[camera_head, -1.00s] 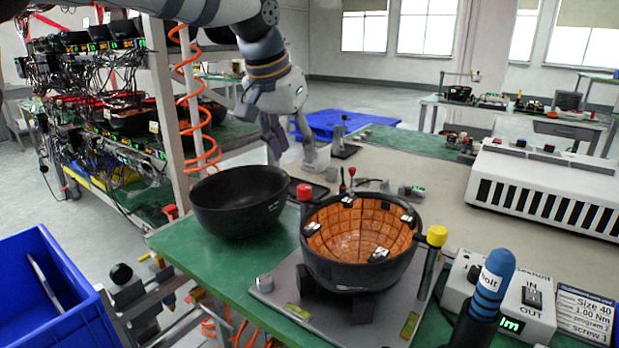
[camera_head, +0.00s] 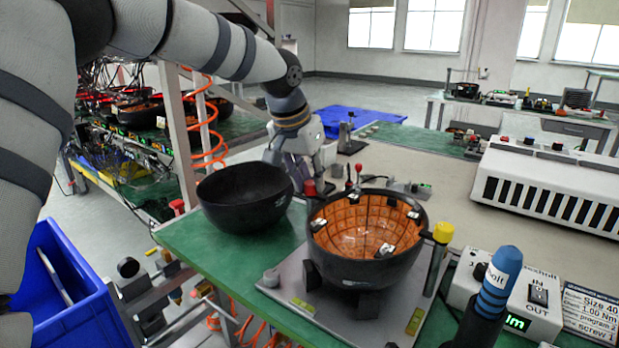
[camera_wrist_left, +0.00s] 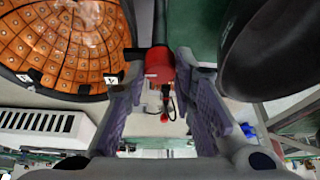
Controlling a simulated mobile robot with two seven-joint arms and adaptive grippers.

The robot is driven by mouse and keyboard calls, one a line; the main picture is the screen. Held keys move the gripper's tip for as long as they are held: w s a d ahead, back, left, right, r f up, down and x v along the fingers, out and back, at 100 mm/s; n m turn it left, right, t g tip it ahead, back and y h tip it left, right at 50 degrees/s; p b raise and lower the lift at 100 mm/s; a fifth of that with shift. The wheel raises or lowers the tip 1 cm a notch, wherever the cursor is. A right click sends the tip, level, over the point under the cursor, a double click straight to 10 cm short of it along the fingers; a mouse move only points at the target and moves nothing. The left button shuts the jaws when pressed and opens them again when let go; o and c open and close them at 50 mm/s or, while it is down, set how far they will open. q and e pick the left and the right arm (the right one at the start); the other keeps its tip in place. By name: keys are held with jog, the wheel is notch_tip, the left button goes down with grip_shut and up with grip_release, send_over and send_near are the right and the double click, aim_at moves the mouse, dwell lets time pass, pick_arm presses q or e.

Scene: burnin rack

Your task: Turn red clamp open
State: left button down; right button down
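The red clamp (camera_head: 309,188) is a red cap on a post at the left back of the holder plate (camera_head: 290,292), beside the black bowl with orange tiles inside (camera_head: 352,270). My left gripper (camera_head: 298,172) is just behind and above the clamp, pointing down. In the left wrist view the red clamp (camera_wrist_left: 159,63) shows between the open fingers of my left gripper (camera_wrist_left: 160,78); I cannot tell whether they touch it. Part of the clamp's post is hidden by the bowl. My right gripper is not in view.
An empty black bowl (camera_head: 240,200) stands close on the left, on the green bench. A yellow clamp (camera_head: 443,232) is right of the tiled bowl. A blue-banded tool (camera_head: 492,285) and a control box (camera_head: 535,293) stand at the front right. A blue bin (camera_head: 75,290) is at the left.

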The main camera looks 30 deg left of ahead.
pick_arm(q)
jog(key=shift+n, duration=0.3)
jog(key=n+y, duration=0.1)
jog(key=n, duration=0.1)
jog(key=n+y, duration=0.1)
jog(key=n, duration=0.2)
jog(key=shift+d+g, duration=0.15)
jog(key=shift+g, duration=0.15)
jog(key=n, duration=0.1)
jog(key=n+y, duration=0.1)
jog(key=n, duration=0.1)
jog(key=shift+w+d+f+n+g, duration=0.1)
jog(key=shift+w+n+g, duration=0.05)
jog(key=shift+n+g, duration=0.2)
jog(key=n+g+y+b, duration=0.1)
jog(key=n, duration=0.2)
jog(key=shift+w+f, duration=0.1)
jog(key=shift+n+g+b, duration=0.65)
jog(key=shift+n+g, duration=0.2)
jog(key=shift+n, duration=1.1)
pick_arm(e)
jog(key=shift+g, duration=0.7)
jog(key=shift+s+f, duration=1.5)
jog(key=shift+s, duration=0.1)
pick_arm(q)
jog(key=c, duration=1.3)
grip_release()
jog(key=shift+c, duration=0.2)
